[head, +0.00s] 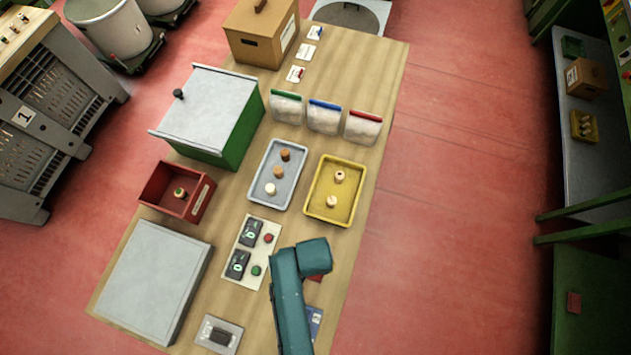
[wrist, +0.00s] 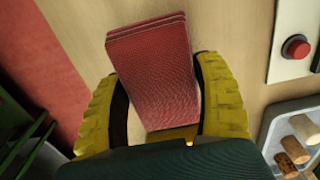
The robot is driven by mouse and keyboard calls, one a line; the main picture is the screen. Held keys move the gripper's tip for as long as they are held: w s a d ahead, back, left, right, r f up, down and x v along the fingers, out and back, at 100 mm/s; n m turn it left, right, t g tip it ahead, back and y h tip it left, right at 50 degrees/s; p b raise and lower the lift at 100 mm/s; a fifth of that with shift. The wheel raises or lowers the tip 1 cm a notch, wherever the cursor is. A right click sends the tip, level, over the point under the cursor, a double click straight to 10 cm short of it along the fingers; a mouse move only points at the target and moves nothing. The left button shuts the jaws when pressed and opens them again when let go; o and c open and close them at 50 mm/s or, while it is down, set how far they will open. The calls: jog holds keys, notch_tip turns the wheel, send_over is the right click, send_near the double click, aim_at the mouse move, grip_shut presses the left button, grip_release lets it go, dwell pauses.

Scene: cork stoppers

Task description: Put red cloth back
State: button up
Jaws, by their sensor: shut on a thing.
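A folded red cloth (wrist: 150,75) lies between the two yellow fingers of my gripper (wrist: 160,72) in the wrist view. The fingers are shut on it, one on each side. Its far end reaches beyond the fingertips over the wooden table. Whether it touches the wood I cannot tell. In the head view my teal arm hides the gripper and most of what is under it; a small dark red patch (head: 316,279) shows beside the arm, likely the cloth.
Near the arm are a panel with red and green buttons (head: 243,268), a blue-grey tray (head: 262,204) and a yellow tray (head: 309,204) holding corks. A blue card (head: 315,318) lies partly behind the arm. A small red item (head: 573,302) lies on a green surface at far right.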

jog(key=shift+f, duration=2)
jog(key=shift+d, duration=0.1)
jog(key=shift+f+b, duration=0.2)
jog(key=shift+b, duration=0.1)
jog(key=o, duration=1.1)
jog(key=shift+o, duration=0.2)
jog(key=shift+r, duration=0.1)
